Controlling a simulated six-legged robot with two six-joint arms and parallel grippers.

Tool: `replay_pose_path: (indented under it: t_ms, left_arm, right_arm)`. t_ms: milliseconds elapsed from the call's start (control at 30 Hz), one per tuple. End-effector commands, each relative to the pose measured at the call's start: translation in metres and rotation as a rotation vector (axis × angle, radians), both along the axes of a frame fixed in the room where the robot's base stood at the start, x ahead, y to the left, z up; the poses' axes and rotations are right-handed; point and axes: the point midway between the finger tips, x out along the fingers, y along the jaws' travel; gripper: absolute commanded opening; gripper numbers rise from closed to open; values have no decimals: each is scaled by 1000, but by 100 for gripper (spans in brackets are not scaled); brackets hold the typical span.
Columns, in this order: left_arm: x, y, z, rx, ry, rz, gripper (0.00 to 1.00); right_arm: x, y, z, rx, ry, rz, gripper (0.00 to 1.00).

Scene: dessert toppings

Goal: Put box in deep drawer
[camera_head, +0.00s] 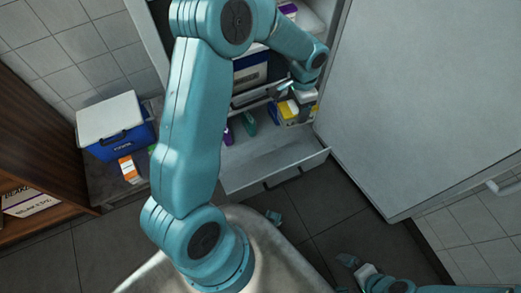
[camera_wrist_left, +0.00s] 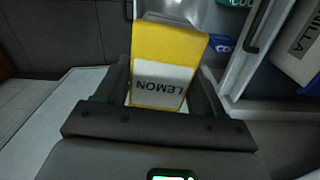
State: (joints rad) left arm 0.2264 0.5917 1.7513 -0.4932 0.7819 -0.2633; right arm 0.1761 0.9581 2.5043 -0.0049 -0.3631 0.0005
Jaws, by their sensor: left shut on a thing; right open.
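In the head view the yellow box (camera_head: 289,109) is at my left gripper (camera_head: 300,98), at the right side of the open cabinet. A pulled-out drawer (camera_head: 262,165) lies below it, with its front towards me and much of its floor bare. My right gripper (camera_head: 362,272) is open and empty at the bottom right, low over the dark floor.
Purple (camera_head: 228,135) and green (camera_head: 249,123) items stand at the drawer's back. A blue cooler with a white lid (camera_head: 115,130) and an orange-white box (camera_head: 129,168) are on the left. The large cabinet door (camera_head: 425,90) is at the right. My left arm hides part of the cabinet.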

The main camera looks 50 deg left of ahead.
Motion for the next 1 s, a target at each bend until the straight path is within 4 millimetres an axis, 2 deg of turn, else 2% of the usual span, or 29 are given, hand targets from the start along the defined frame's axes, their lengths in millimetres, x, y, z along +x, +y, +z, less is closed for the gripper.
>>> replay_pose_path:
  t_ms: [33, 100, 200, 433, 800, 900, 1000]
  left_arm:
    - [-11, 15, -41, -2, 8, -45, 26]
    - [-24, 29, -73, -3, 7, -118, 26]
    - [-40, 43, -108, -3, 4, -201, 26]
    - [-56, 53, -149, -1, 0, -285, 26]
    - [-55, 51, -256, -2, 0, -288, 26]
    - [-54, 51, -277, -1, 0, -287, 26]
    - [-53, 51, -290, 0, -1, -286, 26]
  right_arm:
    - [0, 0, -19, 0, 0, 0, 100]
    - [0, 0, -29, 0, 0, 0, 100]
    - [0, 0, -39, 0, 0, 0, 100]
    - [0, 0, -51, 0, 0, 0, 100]
    - [3, -3, -92, -2, -6, -13, 100]
    - [5, -5, -99, -4, -9, -20, 100]
    - [6, -6, -102, -4, -10, -25, 100]
